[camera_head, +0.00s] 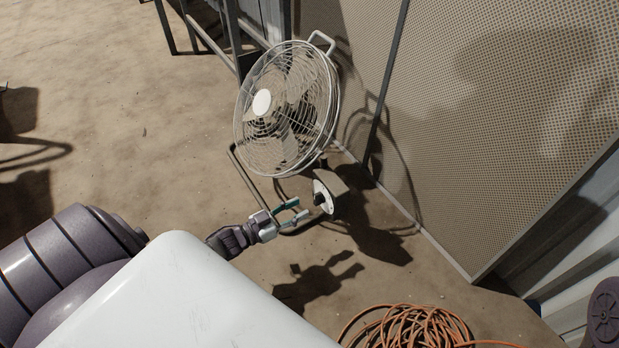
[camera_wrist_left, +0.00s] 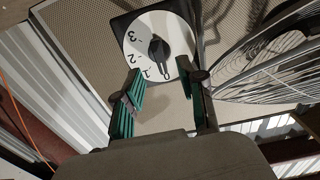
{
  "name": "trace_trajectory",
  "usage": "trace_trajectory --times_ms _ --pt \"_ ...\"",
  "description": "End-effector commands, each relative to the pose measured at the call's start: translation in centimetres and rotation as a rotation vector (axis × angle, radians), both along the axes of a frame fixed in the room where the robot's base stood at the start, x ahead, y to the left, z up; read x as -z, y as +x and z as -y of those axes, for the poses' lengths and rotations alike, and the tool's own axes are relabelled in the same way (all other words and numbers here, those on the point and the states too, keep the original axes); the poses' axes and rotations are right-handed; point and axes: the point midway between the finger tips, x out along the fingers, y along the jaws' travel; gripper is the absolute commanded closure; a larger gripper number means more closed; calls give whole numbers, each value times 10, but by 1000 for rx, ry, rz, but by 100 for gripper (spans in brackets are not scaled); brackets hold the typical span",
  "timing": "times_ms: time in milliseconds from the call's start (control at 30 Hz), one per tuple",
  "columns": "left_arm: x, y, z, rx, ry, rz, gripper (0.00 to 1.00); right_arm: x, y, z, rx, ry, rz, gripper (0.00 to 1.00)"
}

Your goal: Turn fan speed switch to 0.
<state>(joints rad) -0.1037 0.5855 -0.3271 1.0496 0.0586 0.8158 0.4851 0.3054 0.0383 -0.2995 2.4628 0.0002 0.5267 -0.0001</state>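The fan (camera_head: 285,110) is a round pale cage fan on a tubular stand. Its speed switch is a black knob (camera_wrist_left: 158,48) on a white dial (camera_wrist_left: 140,32) marked 3, 2, 1 and 0. The dial also shows in the head view (camera_head: 322,193), low beside the fan. The knob's lower end lies near the 0 and 1 marks; I cannot tell exactly which it points at. My left gripper (camera_head: 297,210) is open and empty just in front of the dial. In the left wrist view its green fingers (camera_wrist_left: 163,72) are apart, below the knob. My right gripper is not in view.
A coil of orange cable (camera_head: 420,328) lies on the floor at the bottom. A perforated panel (camera_head: 480,110) stands behind and right of the fan. A metal frame (camera_head: 232,30) stands behind it. The floor (camera_head: 110,130) at left is largely clear.

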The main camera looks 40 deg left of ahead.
Motion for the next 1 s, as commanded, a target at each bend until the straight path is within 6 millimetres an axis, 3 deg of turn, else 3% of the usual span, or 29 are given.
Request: trace_trajectory --times_ms 100,333,1000 --pt "1 -25 -10 1 2 -4 60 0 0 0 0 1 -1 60" --pt "0 -51 -21 0 1 -1 60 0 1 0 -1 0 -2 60" --pt "0 -56 -23 1 0 1 60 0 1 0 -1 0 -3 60"
